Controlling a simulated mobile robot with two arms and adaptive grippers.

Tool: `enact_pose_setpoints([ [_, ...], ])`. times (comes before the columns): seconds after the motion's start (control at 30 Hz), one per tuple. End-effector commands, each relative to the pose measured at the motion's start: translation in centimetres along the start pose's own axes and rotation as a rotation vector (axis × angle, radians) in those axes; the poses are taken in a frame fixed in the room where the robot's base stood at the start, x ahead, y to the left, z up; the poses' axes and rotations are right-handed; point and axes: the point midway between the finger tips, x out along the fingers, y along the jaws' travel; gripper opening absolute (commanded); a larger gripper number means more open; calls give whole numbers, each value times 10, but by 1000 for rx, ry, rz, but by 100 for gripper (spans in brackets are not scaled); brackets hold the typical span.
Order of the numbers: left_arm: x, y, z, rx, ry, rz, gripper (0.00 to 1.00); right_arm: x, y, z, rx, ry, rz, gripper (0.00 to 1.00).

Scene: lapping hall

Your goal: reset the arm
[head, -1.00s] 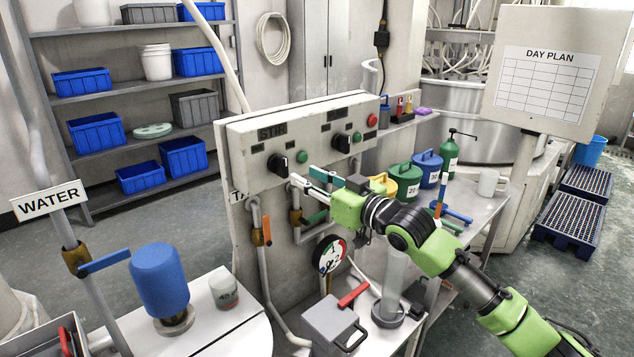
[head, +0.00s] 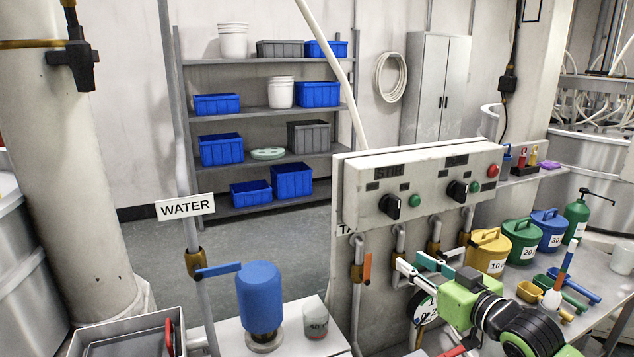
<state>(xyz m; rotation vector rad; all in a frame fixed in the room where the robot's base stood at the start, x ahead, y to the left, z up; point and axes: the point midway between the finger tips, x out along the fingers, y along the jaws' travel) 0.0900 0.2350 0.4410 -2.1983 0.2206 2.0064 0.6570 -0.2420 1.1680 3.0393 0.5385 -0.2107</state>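My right gripper (head: 409,260) is in the lower right of the head view, at the end of my green and black arm. Its two fingers point left and stand apart, with a gap between them, so it is open. I see nothing held in it. It is in front of the lower part of the control panel (head: 365,212), near the pipes and brass valves under it. Whether a finger touches a pipe or valve I cannot tell. My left gripper is not in view.
A bench on the right holds a yellow canister (head: 487,252), a green canister (head: 520,242), a blue canister (head: 550,232) and a green pump bottle (head: 576,215). A blue cylinder (head: 260,300) and a cup (head: 315,320) stand at the front. Shelves with bins are behind; the floor before them is clear.

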Motion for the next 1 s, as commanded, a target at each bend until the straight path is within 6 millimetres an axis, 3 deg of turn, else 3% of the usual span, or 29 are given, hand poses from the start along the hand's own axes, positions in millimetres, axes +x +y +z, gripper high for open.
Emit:
enact_pose_setpoints([
  [0.03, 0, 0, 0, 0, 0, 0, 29, -4, -20, 37, 8, -69, -8, 29],
  [0.17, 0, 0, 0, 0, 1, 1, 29, -30, -63, 124, 9, -263, -1, 29],
  [0.3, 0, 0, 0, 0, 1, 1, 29, -82, -103, 208, 18, -485, 25, 29],
  [0.4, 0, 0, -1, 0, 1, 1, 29, -127, -124, 254, 33, -637, 51, 29],
  [0.6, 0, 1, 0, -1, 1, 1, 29, -202, -148, 306, 64, -863, 98, 29],
  [0.9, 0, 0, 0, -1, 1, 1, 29, -295, -172, 343, 123, -1117, 155, 29],
  [0.93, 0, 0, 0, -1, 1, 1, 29, -302, -173, 347, 127, -1138, 160, 29],
  [1.0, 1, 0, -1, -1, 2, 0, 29, -290, -171, 366, 120, -1139, 156, 29],
])
